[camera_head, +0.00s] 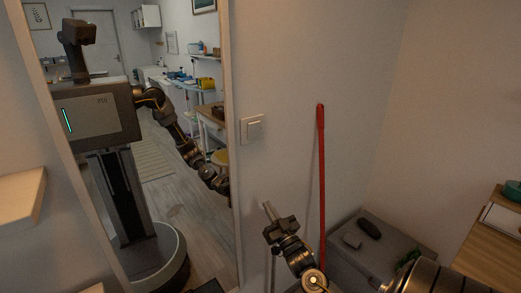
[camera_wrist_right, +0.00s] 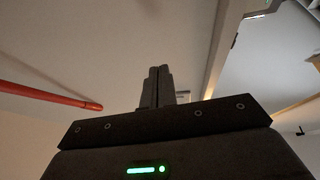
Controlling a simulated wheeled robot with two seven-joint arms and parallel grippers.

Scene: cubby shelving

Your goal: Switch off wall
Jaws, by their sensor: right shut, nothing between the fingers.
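A white wall switch (camera_head: 252,129) is mounted on the wall just right of the mirror frame in the head view. It has a square plate with a pale rocker. My right gripper (camera_head: 267,207) is below the switch and apart from it, with its fingers pointing up. In the right wrist view its fingers (camera_wrist_right: 158,72) are together with nothing between them. I cannot make out the switch clearly in the right wrist view. My left gripper is not in view.
A tall mirror (camera_head: 155,190) at the left reflects my body and the room. A red pole (camera_head: 321,190) leans on the wall right of the switch. A grey cabinet (camera_head: 400,235) and a wooden desk (camera_head: 490,250) stand at the right. The wall around the switch is clear.

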